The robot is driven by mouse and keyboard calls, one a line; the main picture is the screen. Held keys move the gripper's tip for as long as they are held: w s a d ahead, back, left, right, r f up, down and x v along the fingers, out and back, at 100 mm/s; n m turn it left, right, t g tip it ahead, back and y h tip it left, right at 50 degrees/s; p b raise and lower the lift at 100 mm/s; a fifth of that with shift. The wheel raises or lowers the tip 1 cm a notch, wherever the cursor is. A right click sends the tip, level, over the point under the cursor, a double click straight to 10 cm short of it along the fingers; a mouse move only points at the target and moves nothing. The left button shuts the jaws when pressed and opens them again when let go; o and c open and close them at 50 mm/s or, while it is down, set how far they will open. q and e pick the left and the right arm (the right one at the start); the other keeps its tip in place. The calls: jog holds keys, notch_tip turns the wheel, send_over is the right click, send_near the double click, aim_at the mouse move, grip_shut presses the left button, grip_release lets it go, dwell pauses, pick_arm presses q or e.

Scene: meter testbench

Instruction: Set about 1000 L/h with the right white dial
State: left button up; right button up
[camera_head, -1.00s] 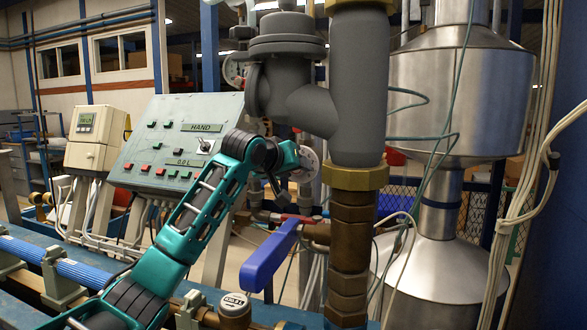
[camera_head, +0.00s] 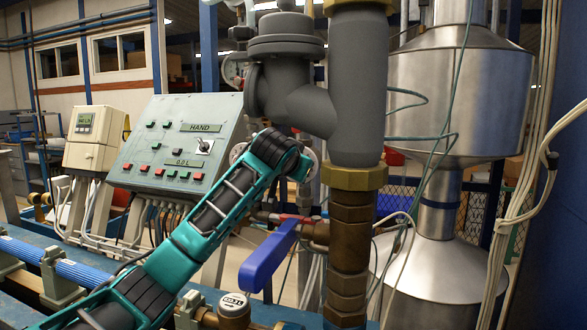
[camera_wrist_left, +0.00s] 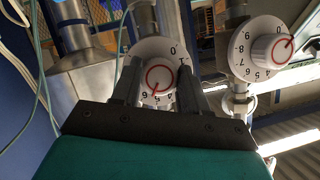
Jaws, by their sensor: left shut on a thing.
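The right white dial (camera_wrist_left: 158,48), with black numbers and a red ring, is in the left wrist view, which is turned upside down. My left gripper (camera_wrist_left: 160,80) is shut on it, with one finger on each side. In the head view my left arm (camera_head: 215,207) reaches up to it and hides most of the dial and the fingers. The other white dial (camera_wrist_left: 267,48) is free at the right of the wrist view; in the head view it shows partly (camera_head: 237,151), left of my wrist. The small display (camera_head: 84,122) on the cream box is lit, its digits too small to read surely.
A grey panel (camera_head: 150,150) marked HAND and 0.0 L stands behind my arm. A blue valve lever (camera_head: 266,258) sticks out below my wrist. A thick grey pipe (camera_head: 357,90) with brass fittings stands close to the right.

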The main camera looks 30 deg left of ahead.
dwell(0.3)
pick_arm(q)
jog(key=o, duration=1.1)
jog(key=shift+c, duration=0.2)
